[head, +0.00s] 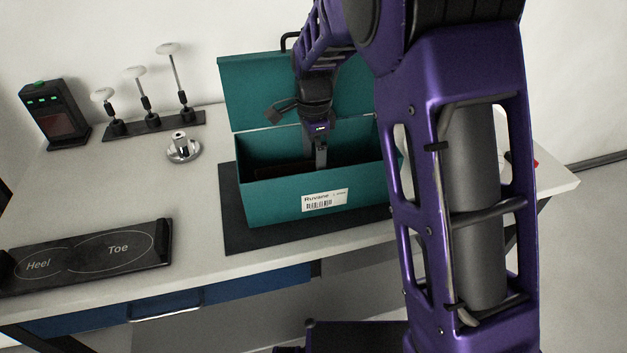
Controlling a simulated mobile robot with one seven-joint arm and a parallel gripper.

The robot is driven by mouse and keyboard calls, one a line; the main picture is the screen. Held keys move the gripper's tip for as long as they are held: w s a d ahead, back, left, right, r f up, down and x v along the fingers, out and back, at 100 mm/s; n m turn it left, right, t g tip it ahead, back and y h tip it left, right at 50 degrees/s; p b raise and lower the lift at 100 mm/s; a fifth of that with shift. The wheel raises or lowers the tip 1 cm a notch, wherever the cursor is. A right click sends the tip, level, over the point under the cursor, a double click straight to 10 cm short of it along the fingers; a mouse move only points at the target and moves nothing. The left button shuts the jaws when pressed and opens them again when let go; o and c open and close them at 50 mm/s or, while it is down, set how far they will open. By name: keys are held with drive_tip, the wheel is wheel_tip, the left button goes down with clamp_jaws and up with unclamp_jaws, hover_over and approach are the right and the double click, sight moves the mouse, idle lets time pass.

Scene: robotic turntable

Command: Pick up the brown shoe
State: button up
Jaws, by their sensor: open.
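A teal shoebox (270,203) with its lid raised at the back stands on a dark mat on the table. A dark brown shape, seemingly the brown shoe (284,171), lies inside, mostly hidden by the box's front wall and its shadow. My gripper (320,160) points down into the box, right of its middle, beside or over the right part of the brown shape. It is open. Its fingertips are partly hidden, and I cannot tell if they touch the shoe.
A black plate (90,262) marked Heel and Toe lies at the front left. A rack (155,125) of white-topped rods, a small metal knob (182,149) and a black device (56,113) stand at the back left. Bare table lies between them.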

sight(314, 169)
wheel_tip(314, 169, down, 4)
drive_tip(key=shift+w+r, duration=0.1)
drive_tip(key=shift+r, duration=0.1)
drive_tip(key=shift+d, duration=0.1)
drive_tip(key=c, duration=1.4)
drive_tip(key=shift+r, duration=0.1)
drive_tip(key=shift+c, duration=0.7)
drive_tip(key=shift+r, duration=0.1)
